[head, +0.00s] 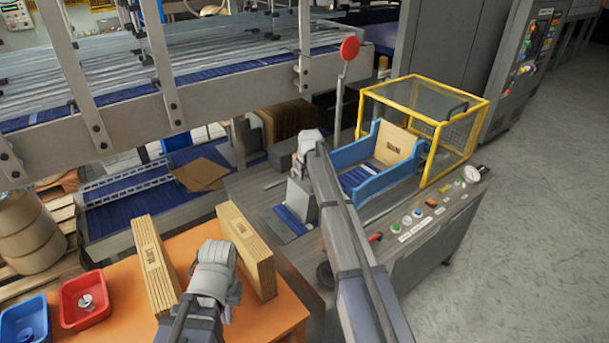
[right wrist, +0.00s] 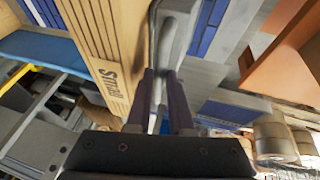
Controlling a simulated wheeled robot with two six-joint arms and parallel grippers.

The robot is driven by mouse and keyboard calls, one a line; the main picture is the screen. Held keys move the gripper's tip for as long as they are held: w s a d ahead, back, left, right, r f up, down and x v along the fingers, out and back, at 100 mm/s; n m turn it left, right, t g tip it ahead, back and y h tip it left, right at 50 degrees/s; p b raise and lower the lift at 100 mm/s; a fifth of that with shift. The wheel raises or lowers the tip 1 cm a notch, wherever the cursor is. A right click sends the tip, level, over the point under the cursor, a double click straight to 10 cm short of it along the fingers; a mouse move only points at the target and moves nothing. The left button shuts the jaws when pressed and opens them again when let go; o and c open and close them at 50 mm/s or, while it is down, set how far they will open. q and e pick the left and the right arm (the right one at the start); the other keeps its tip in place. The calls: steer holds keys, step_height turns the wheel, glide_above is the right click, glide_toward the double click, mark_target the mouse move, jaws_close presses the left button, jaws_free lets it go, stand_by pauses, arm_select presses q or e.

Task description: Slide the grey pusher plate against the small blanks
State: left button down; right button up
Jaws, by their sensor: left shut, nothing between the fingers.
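In the right wrist view a brown stack of blanks printed "Small" (right wrist: 108,60) stands just left of my right gripper (right wrist: 160,75). A grey upright part (right wrist: 178,35), apparently the pusher plate, is beside the stack and passes behind or between the fingertips. I cannot tell whether the fingers grip it. In the head view my right gripper (head: 305,143) is at the machine, above a grey block (head: 298,197); its fingers are not clear there. Printed blanks (head: 398,145) show inside the blue-walled magazine (head: 372,185). My left gripper (head: 216,268) is shut and empty, over the orange table.
Two upright blank stacks (head: 153,265) (head: 245,250) stand on the orange table (head: 190,245), either side of my left gripper. Red (head: 85,318) and blue (head: 25,338) bins are at the left. A yellow-framed guard (head: 462,118) is beside the magazine. A red-topped post (head: 349,48) rises behind.

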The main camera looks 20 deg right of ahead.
jaws_close()
stand_by(1.0)
steer(key=shift+s+a, duration=0.15)
steer(key=shift+a, duration=0.15)
steer(key=shift+o, duration=2)
jaws_free()
steer(key=shift+r, duration=0.1)
steer(key=p+v, duration=0.7)
steer(key=shift+r, duration=0.3)
steer(key=shift+s, duration=0.1)
